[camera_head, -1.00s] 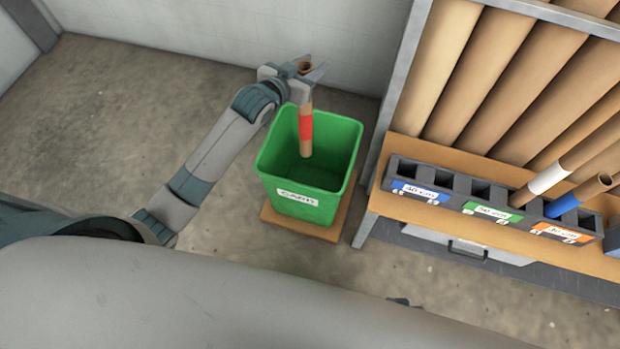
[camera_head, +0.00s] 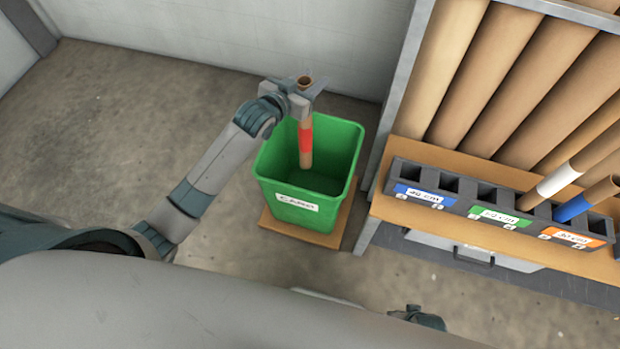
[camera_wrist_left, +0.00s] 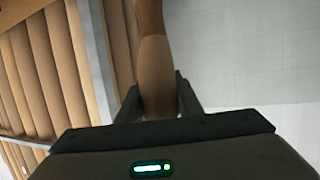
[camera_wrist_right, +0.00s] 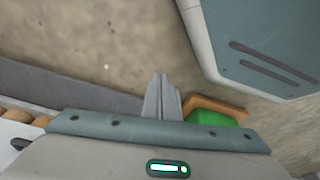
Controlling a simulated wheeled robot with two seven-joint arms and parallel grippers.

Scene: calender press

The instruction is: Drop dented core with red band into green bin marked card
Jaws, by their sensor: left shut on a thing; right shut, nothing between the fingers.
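The core with the red band (camera_head: 306,142) is a brown cardboard tube, held upright by my left gripper (camera_head: 304,88) near its top end. Its lower end hangs inside the mouth of the green bin (camera_head: 284,192), which has a white label reading CARD on its front. In the left wrist view the core (camera_wrist_left: 156,70) runs up between the two dark fingers, which are shut on it. The red band and any dent are not visible there. My right gripper (camera_wrist_right: 162,92) is shut and empty in the right wrist view, with part of the green bin (camera_wrist_right: 208,117) beyond it.
The bin stands on a brown board (camera_head: 271,222) on the concrete floor. To the right, a dark slotted rack (camera_head: 480,192) with blue, green and orange labels holds cores with white and blue bands. Large brown rolls (camera_head: 510,80) stand behind it. A pale wall is behind the bin.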

